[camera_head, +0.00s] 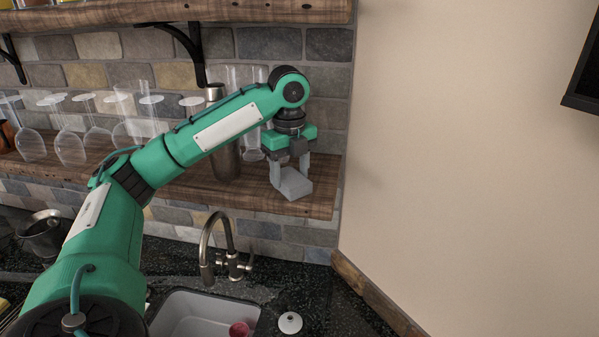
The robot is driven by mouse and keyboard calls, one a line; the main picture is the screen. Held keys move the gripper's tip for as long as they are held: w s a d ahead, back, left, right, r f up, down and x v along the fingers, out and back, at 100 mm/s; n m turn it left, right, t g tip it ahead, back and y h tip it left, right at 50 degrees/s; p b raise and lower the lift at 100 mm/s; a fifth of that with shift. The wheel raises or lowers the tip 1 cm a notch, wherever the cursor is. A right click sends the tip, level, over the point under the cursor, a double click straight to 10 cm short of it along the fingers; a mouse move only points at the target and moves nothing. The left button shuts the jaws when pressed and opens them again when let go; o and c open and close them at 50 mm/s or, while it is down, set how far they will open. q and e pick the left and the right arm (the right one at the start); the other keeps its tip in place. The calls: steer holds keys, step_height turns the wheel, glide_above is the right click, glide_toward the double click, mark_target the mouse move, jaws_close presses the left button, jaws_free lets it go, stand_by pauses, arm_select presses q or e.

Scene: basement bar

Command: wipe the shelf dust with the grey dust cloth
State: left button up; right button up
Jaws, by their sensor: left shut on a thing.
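My left gripper (290,168) points down over the right end of the lower wooden shelf (325,175). Its jaws are shut on the grey dust cloth (292,187), a pale grey block-like shape low between the fingers. The cloth is at the shelf top near its front edge; I cannot tell for sure whether it touches the wood. No shelf dust can be made out, and my left arm hides part of the shelf. My right gripper is not in view.
Upside-down stemmed glasses (70,148) line the shelf's left part. A metal shaker (226,163) stands left of the gripper. An upper shelf (240,11) hangs above. Below are a tap (205,255) and sink (190,315).

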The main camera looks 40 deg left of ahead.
arm_select(q)
steer(key=shift+s+a, duration=0.35)
steer(key=shift+a, duration=0.15)
steer(key=shift+w+a, duration=0.3)
steer(key=shift+w, duration=0.45)
steer(key=shift+w+d, duration=0.8)
steer(key=shift+d, duration=0.7)
steer(key=shift+w+d, duration=0.8)
steer(key=shift+d, duration=0.7)
steer(key=shift+w+d, duration=0.8)
steer(key=shift+d, duration=0.7)
steer(key=shift+s+a, duration=0.3)
steer(key=shift+a, duration=0.35)
steer(key=shift+s+a, duration=0.35)
steer(key=shift+a, duration=0.3)
steer(key=shift+s+a, duration=0.3)
steer(key=shift+a, duration=0.35)
steer(key=shift+s+a+f, duration=0.1)
steer(key=shift+s+a, duration=0.3)
steer(key=shift+a, duration=0.25)
steer(key=shift+s+a, duration=0.4)
steer(key=shift+a, duration=0.2)
steer(key=shift+s+a, duration=0.4)
steer(key=shift+a, duration=0.35)
steer(key=shift+s+a, duration=0.4)
steer(key=shift+a, duration=0.35)
steer(key=shift+d, duration=0.1)
